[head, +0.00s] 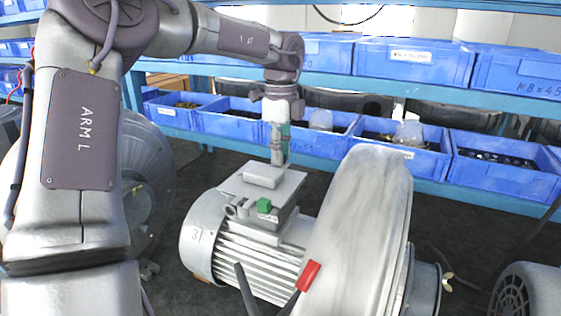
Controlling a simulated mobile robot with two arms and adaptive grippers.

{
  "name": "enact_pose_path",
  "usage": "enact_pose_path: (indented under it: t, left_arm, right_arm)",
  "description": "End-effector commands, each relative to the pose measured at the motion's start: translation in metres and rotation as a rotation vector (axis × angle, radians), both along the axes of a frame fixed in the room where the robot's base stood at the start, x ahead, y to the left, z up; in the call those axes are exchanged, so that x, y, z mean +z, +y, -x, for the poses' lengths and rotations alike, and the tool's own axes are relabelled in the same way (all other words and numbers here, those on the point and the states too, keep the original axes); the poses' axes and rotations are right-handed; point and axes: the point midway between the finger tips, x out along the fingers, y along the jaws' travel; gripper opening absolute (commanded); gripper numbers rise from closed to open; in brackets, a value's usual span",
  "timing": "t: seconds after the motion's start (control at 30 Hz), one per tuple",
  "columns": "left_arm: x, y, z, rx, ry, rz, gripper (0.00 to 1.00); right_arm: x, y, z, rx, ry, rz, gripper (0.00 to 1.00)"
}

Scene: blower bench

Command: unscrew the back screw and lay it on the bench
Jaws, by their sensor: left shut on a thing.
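The blower has a grey finned motor (255,262) with a terminal box (285,190) on top and a large pale round housing (357,230) to its right. My left gripper (278,160) points straight down at the far side of the box top. Its fingers are shut, with the tips at or just above the box. The back screw is not visible by itself; the fingertips hide that spot. I cannot tell whether the screw is still seated. A small raised grey block (264,174) sits on the box in front of the fingers.
Blue bins (405,150) line the shelf behind the blower. A green block (264,205) is on the box's near side. Another grey machine (530,290) is at lower right. Dark bench surface (440,215) shows between.

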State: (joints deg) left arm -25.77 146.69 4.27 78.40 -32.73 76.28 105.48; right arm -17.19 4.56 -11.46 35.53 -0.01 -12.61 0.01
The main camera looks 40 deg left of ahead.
Motion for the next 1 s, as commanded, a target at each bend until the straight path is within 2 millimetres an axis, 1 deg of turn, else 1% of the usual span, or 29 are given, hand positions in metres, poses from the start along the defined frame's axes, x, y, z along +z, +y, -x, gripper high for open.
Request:
enact_pose_path:
  t: [0.03, 0.2, 0.33, 0.47, 0.67, 0.7, 0.73, 1.0]
  left_arm:
    - [0.0002, 0.0000, -0.0001, 0.079, 0.000, 0.000, 0.00]
    - [0.0003, 0.0000, -0.0001, 0.363, -0.001, 0.000, 0.00]
    - [0.0003, 0.0000, -0.0001, 0.538, -0.001, 0.000, 0.00]
    - [0.0003, 0.0000, -0.0001, 0.614, -0.001, 0.000, 0.00]
    - [0.0003, 0.0000, -0.0001, 0.618, -0.001, 0.000, 0.00]
    - [0.0003, 0.0000, -0.0001, 0.618, 0.000, 0.000, 0.28]
    - [0.0003, 0.0000, -0.0001, 0.618, -0.001, 0.000, 0.33]
    - [0.0002, 0.0000, -0.0001, 0.616, 0.000, 0.000, 0.34]
  right_arm:
    - [0.0003, 0.0000, 0.0000, 0.000, 0.000, 0.000, 0.56]
    - [0.0006, 0.0000, 0.0001, 0.000, 0.000, 0.000, 0.56]
    - [0.0008, -0.0001, 0.0001, 0.000, 0.000, 0.000, 0.56]
    - [0.0008, -0.0001, 0.0001, 0.000, 0.000, 0.000, 0.56]
    - [0.0007, -0.0001, 0.0000, 0.000, 0.000, 0.000, 0.56]
    - [0.0007, -0.0001, 0.0000, 0.000, 0.000, 0.000, 0.56]
    - [0.0007, -0.0001, 0.0000, 0.000, 0.000, 0.000, 0.56]
    - [0.0007, -0.0001, 0.0000, 0.000, 0.000, 0.000, 0.56]
